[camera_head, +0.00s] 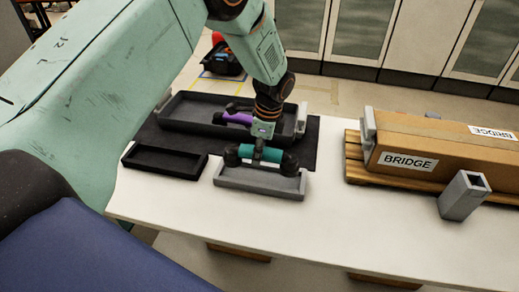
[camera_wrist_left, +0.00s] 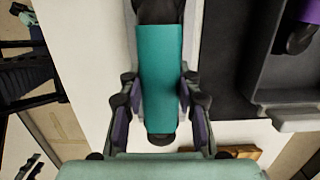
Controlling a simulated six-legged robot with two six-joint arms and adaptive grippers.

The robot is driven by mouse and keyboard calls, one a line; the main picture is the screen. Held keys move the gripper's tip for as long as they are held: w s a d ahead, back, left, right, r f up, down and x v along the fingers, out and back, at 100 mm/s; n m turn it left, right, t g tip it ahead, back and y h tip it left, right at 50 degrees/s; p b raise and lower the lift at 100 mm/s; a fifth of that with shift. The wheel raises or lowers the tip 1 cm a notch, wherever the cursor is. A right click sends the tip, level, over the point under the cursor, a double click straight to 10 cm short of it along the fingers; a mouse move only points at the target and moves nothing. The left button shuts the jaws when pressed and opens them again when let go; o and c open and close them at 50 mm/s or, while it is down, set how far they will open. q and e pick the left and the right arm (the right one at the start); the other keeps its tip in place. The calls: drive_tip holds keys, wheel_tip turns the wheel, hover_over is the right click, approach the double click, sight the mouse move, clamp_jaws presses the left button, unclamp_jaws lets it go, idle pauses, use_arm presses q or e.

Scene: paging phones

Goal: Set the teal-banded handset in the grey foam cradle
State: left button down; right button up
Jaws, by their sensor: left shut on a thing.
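The teal-banded handset (camera_head: 262,154) has dark rounded ends and lies level, left to right, at the grey foam cradle (camera_head: 258,186) on the table. The handset overlaps the cradle's back part in the head view; I cannot tell whether it touches the cradle floor. My left gripper (camera_head: 262,137) points down and is shut on the handset's teal middle. In the left wrist view the teal band (camera_wrist_left: 160,78) sits between the two fingers (camera_wrist_left: 160,105). The cradle cannot be made out there. My right gripper is not in view.
A large dark tray (camera_head: 180,114) behind holds a purple-banded handset (camera_head: 236,118). A small empty black tray (camera_head: 160,161) stands left of the cradle. A cardboard box marked BRIDGE (camera_head: 450,145) and a grey square tube (camera_head: 463,196) are at right. The table front (camera_head: 300,235) is clear.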

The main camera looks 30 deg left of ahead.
use_arm(q)
drive_tip(key=f, duration=0.1)
drive_tip(key=f+b, duration=0.2)
drive_tip(key=shift+d, duration=0.25)
drive_tip(key=shift+a+f+b, duration=0.25)
drive_tip(key=shift+f+b, duration=0.4)
drive_tip(key=shift+d+r, duration=0.1)
drive_tip(key=shift+d, duration=0.1)
drive_tip(key=shift+a, duration=0.15)
drive_tip(key=shift+w+p, duration=0.1)
drive_tip(key=shift+p, duration=0.25)
drive_tip(key=shift+p, duration=0.3)
